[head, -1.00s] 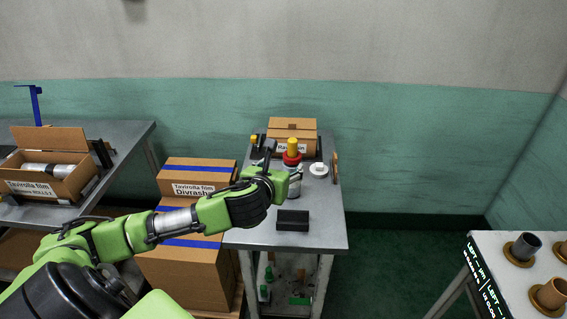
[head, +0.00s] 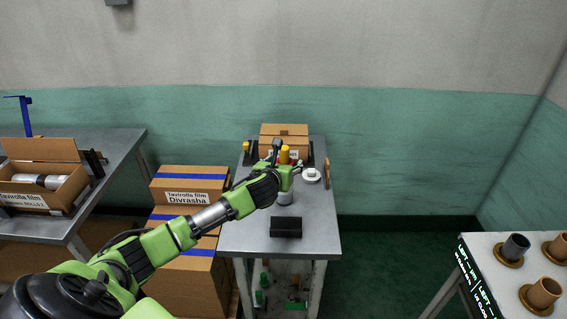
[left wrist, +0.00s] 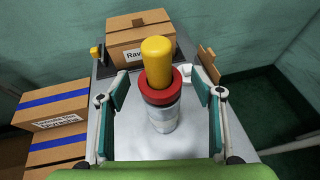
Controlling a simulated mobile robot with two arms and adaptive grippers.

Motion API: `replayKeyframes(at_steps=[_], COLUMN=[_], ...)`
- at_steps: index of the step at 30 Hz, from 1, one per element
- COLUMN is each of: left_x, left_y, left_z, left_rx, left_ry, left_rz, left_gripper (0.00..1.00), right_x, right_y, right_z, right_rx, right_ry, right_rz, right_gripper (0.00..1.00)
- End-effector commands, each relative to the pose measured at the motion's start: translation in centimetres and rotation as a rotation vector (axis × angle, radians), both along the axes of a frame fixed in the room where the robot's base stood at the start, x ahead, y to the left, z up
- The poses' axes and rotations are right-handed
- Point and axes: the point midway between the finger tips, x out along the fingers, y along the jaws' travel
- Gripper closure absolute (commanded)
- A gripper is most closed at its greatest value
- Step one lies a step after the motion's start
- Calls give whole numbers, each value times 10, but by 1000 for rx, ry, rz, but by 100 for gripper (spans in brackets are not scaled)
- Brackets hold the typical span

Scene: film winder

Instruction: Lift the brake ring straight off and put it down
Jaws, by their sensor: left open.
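The brake ring is a red ring (left wrist: 160,87) around the base of a yellow handle (left wrist: 157,60), on top of a grey cylinder (left wrist: 163,118), as the left wrist view shows. The yellow handle also shows in the head view (head: 284,152), with the grey cylinder below it (head: 285,197). My left gripper (left wrist: 162,91) is open, with one finger on each side of the red ring and a gap on both sides. In the head view my left gripper (head: 284,165) hides most of the ring. My right gripper is not in view.
Stacked boxes (head: 190,185) stand at left. A table with cups (head: 515,247) is at right.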

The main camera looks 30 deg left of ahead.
Motion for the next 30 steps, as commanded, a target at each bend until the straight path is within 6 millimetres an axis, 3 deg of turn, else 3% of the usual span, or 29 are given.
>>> replayKeyframes(at_steps=[8,12,13,15,16,17,30], left_x=[1,1,1,1,1,1,1], left_y=[0,0,0,0,0,0,0], left_z=[0,0,0,0,0,0,13], left_rx=[0,0,0,0,0,0,0], left_ry=[-1,-1,-1,-1,-1,-1,-1], left_rz=[0,0,0,0,0,0,0], left_gripper=[40,76,80,80,65,72,72], right_x=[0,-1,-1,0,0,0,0], right_y=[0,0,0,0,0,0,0], right_z=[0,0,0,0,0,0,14], right_rx=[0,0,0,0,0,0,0], right_ry=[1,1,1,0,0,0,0], right_rz=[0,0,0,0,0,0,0], right_gripper=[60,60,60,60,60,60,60])
